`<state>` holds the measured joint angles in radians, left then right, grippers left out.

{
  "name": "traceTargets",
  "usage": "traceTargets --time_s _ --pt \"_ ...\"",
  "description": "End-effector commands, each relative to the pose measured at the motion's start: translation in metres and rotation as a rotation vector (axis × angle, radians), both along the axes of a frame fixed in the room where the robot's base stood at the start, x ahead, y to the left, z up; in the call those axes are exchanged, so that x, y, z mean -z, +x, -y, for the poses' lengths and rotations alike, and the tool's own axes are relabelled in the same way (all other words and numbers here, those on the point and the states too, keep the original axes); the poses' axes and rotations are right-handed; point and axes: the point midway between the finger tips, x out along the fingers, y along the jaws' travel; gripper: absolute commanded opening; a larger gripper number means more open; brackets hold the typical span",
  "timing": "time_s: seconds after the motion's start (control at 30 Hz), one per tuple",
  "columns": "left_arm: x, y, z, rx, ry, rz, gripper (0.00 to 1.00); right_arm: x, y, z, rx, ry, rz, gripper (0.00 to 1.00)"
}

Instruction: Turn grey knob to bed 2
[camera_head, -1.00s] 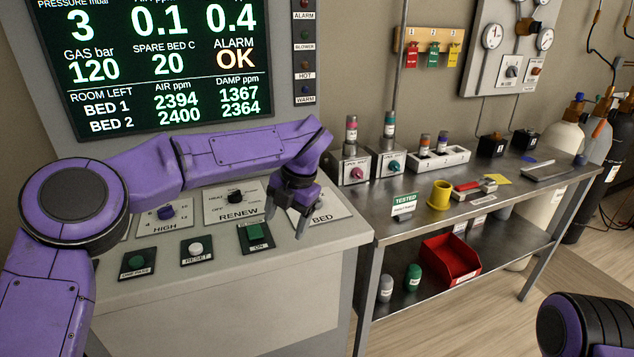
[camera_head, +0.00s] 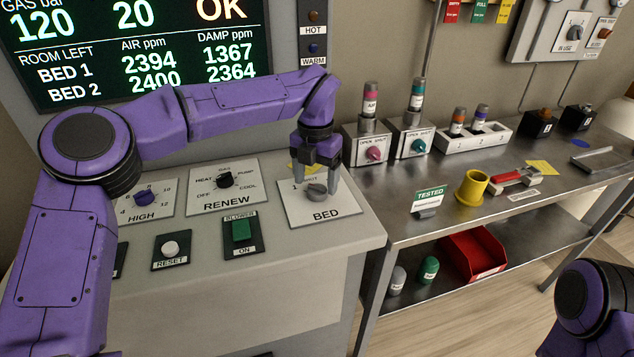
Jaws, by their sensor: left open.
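The grey knob (camera_head: 316,191) sits on the white BED plate (camera_head: 340,210) at the right end of the sloped console. My left gripper (camera_head: 316,179) is open and points down over the knob, with one finger to each side of it. I cannot tell whether the fingers touch it. The gripper covers part of the plate's upper marks; a "1" shows to the left of the knob. The display (camera_head: 130,60) lists BED 1 and BED 2. My right arm shows at the lower right; its gripper is out of view.
Left of the BED plate are the RENEW knob (camera_head: 224,180), the green blower switch (camera_head: 241,230), the reset button (camera_head: 170,249) and the blue HIGH knob (camera_head: 145,197). A metal bench (camera_head: 400,215) with bottles, a yellow cup (camera_head: 471,188) and a red bin (camera_head: 474,255) stands to the right.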

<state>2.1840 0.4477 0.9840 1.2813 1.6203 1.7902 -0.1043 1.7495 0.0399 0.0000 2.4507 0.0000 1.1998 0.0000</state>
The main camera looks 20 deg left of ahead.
Motion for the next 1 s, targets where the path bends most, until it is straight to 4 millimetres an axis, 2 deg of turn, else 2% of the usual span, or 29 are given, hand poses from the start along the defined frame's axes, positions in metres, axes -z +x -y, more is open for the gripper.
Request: traceTargets --time_s 0.13,0.4,0.43,0.6,0.83,1.0 --pt "0.016 0.0 0.001 0.002 0.0 -0.001 0.75 -0.002 0.001 0.0 0.0 0.0 0.002 0.0" --pt "0.02 0.001 0.002 0.004 0.001 0.001 0.75 -0.001 0.001 0.0 0.0 0.0 0.002 0.0" --pt "0.02 0.001 0.002 0.004 0.001 0.001 0.72 -0.001 0.001 0.0 0.0 0.0 0.002 0.0" --pt "0.02 0.001 0.002 0.004 0.001 0.001 0.19 -0.001 0.001 0.0 0.0 0.0 0.002 0.0" --pt "0.019 0.001 0.002 0.015 0.002 0.001 0.19 -0.004 0.001 0.0 0.0 0.0 0.002 0.0" --pt "0.017 0.001 0.002 0.066 0.002 0.001 0.19 -0.013 0.001 0.0 0.0 0.0 0.002 0.0"
